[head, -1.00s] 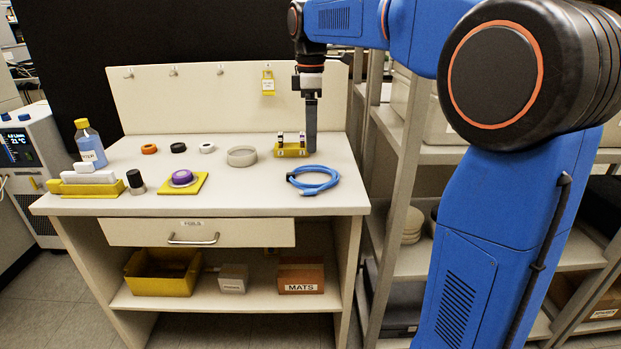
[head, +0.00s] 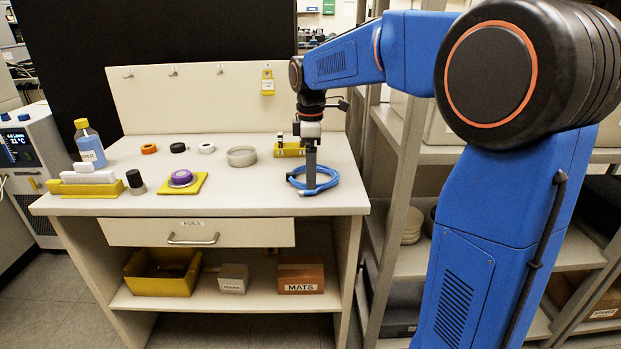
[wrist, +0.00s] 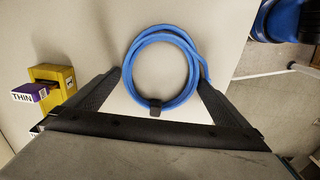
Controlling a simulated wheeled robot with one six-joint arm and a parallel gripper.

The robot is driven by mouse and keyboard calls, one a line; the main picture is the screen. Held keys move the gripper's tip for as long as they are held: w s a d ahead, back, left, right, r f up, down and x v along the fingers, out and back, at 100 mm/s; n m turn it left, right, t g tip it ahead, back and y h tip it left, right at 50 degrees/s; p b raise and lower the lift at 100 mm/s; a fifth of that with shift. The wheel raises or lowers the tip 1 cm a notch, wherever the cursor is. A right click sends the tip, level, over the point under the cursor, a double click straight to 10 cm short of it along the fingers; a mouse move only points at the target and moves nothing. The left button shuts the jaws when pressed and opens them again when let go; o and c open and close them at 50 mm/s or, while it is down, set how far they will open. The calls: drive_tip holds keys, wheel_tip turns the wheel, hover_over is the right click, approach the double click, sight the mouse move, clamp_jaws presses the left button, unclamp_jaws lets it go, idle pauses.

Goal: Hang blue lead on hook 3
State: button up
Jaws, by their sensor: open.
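The blue lead (head: 330,186) lies coiled on the right front of the bench top. It also shows in the wrist view (wrist: 188,82), as a ring with a black tie at its near side. My gripper (head: 310,190) points down over the coil, low near the bench. In the wrist view my gripper (wrist: 160,76) is open and empty, one finger at each side of the coil. Whether the fingers touch the lead cannot be told. The back panel (head: 195,100) carries a row of hooks; the third from the left (head: 220,69) is bare. Hook numbers are not readable.
A yellow tag (head: 267,84) hangs at the rightmost hook. A yellow holder (head: 290,150) stands behind the coil, and a grey ring (head: 242,156) lies to its left. A purple roll (head: 181,177) sits on a yellow plate. A shelf rack (head: 405,170) stands right of the bench.

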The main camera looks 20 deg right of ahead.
drive_tip(key=shift+f, duration=0.1)
drive_tip(key=shift+c, duration=0.3)
drive_tip(key=c, duration=0.9)
drive_tip(key=shift+o, duration=0.2)
wheel_tip(320, 180, up, 10)
drive_tip(key=o, duration=0.5)
drive_tip(key=c, duration=0.9)
drive_tip(key=shift+s+a+r, duration=0.4)
drive_tip(key=shift+s+r, duration=0.85)
drive_tip(key=shift+r, duration=0.75)
drive_tip(key=shift+s+a+r, duration=0.4)
drive_tip(key=shift+s+r, duration=0.9)
drive_tip(key=shift+r, duration=0.75)
drive_tip(key=shift+s+a+r, duration=0.4)
drive_tip(key=shift+s+r, duration=0.85)
drive_tip(key=shift+r, duration=0.75)
drive_tip(key=shift+c, duration=0.2)
